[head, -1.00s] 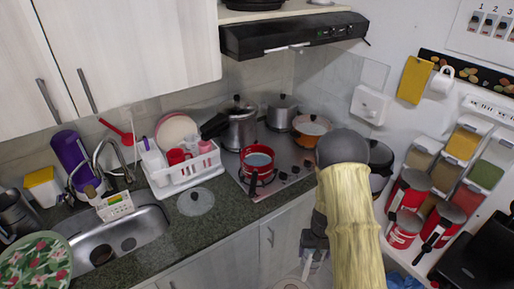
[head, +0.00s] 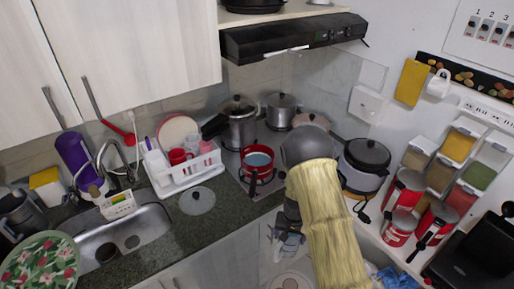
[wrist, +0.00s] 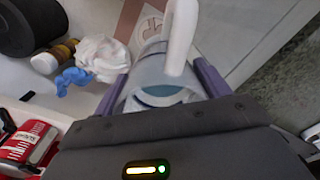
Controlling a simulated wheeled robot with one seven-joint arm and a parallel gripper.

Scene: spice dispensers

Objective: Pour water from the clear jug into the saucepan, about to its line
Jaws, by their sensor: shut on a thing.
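The red saucepan (head: 257,172) stands on the front left of the hob in the head view, with bluish water in it and its dark handle toward the counter edge. Its fill line cannot be made out. My gripper (wrist: 163,78) is shut on the clear jug (wrist: 148,76), one finger on each side. The jug has a white handle, and bluish water shows inside its mouth. In the head view my gripper (head: 290,243) is low, in front of the counter and to the right of and below the saucepan. The jug is hard to make out there.
A white dish rack (head: 185,176) and a glass lid (head: 197,201) lie left of the saucepan. A steel pot (head: 238,128) stands behind it. A rice cooker (head: 364,165) and red canisters (head: 400,225) are at the right. The extractor hood (head: 290,35) hangs above.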

